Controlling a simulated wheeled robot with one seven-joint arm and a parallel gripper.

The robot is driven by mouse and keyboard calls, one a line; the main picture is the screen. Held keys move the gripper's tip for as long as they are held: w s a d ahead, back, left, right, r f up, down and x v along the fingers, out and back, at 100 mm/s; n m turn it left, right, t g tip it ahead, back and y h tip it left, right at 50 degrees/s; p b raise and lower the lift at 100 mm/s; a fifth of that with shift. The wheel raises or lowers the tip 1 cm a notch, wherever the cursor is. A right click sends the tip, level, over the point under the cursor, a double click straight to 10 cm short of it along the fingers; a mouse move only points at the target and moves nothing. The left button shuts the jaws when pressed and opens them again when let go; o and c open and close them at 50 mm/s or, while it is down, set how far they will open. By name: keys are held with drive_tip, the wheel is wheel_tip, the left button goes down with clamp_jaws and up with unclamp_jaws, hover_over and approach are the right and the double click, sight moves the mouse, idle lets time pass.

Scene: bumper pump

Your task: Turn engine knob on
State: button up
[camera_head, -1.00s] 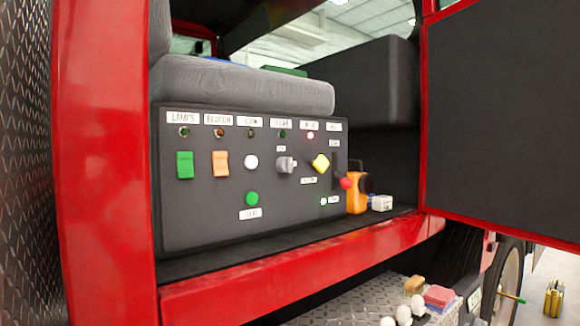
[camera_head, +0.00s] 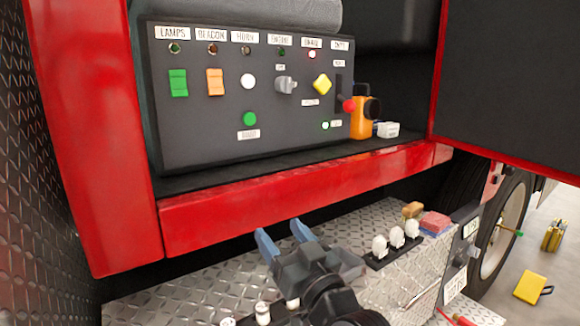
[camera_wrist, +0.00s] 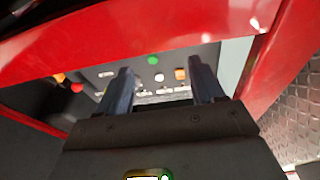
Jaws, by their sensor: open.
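The engine knob (camera_head: 286,86) is a grey knob on the dark control panel (camera_head: 200,125), under the label reading ENGINE. A small dark green lamp (camera_head: 281,54) sits above it. In the head view my gripper (camera_head: 281,232) is open and empty, with blue-grey fingers, below the panel and in front of the red sill. In the wrist view my gripper (camera_wrist: 160,82) has its two fingers spread, with the panel beyond them. The knob cannot be clearly made out in the wrist view.
An open door (camera_head: 510,80) stands at right. White knobs (camera_head: 397,238) stand on the diamond-plate step.

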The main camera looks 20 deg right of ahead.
drive_tip(key=w+d+r+n+g+y, duration=0.1)
drive_tip(key=w+d+r+n, duration=0.15)
drive_tip(key=w+r, duration=0.35)
drive_tip(key=w+d+r+n+y, duration=0.1)
drive_tip(key=w+r+n+y, duration=0.1)
drive_tip(key=w+r+n, duration=0.35)
drive_tip(key=n+g+h, duration=0.1)
drive_tip(key=n+g, duration=0.1)
drive_tip(key=n, duration=0.1)
approach(290, 84)
drive_tip(key=x, duration=0.2)
drive_tip(key=shift+p+x, duration=0.8)
drive_tip(key=shift+x, duration=3.2)
drive_tip(key=shift+c, duration=0.3)
drive_tip(key=c, duration=0.9)
